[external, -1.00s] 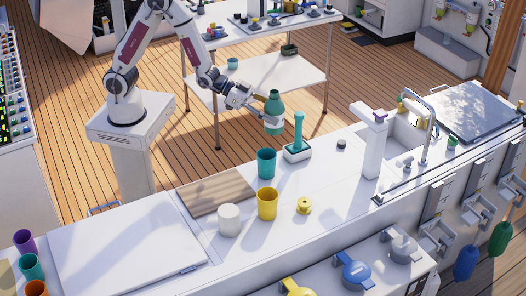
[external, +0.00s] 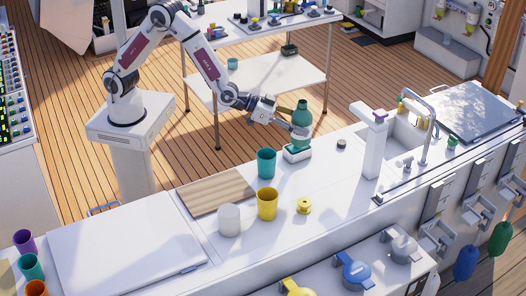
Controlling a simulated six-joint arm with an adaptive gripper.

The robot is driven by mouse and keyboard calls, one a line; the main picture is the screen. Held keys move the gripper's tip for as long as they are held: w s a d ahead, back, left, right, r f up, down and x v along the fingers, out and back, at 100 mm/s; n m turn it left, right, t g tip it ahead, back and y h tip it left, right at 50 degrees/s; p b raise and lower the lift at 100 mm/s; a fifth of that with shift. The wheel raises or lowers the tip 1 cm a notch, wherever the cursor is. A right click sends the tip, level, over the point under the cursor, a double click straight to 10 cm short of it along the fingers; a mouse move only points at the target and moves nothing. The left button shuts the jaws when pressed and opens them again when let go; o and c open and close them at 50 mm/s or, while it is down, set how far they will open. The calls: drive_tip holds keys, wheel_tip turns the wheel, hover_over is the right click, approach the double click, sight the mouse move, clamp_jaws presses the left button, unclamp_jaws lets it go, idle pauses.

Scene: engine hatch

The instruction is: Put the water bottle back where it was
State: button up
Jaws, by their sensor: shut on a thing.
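The water bottle (external: 302,115) is teal with a pale lower part, and it is upright. My gripper (external: 290,126) is shut on it from the left side, low on its body. Only the lower bit of the post shows below the bottle. I cannot tell whether the bottle is around the post or in front of it.
A white column (external: 370,145) and faucet (external: 430,125) rise to the right.

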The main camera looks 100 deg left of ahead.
drive_tip(key=w+d+f+n+g+y, duration=0.2)
drive_tip(key=w+f+n+g+y, duration=0.1)
drive_tip(key=w+n+y, duration=0.4)
drive_tip(key=shift+f+g, duration=0.4)
drive_tip(key=shift+f, duration=0.35)
idle(0.5)
drive_tip(key=shift+w, duration=0.1)
wheel_tip(320, 180, down, 6)
idle(0.7)
drive_tip(key=shift+f, duration=0.25)
drive_tip(key=shift+f, duration=1.75)
drive_tip(key=shift+f, duration=0.15)
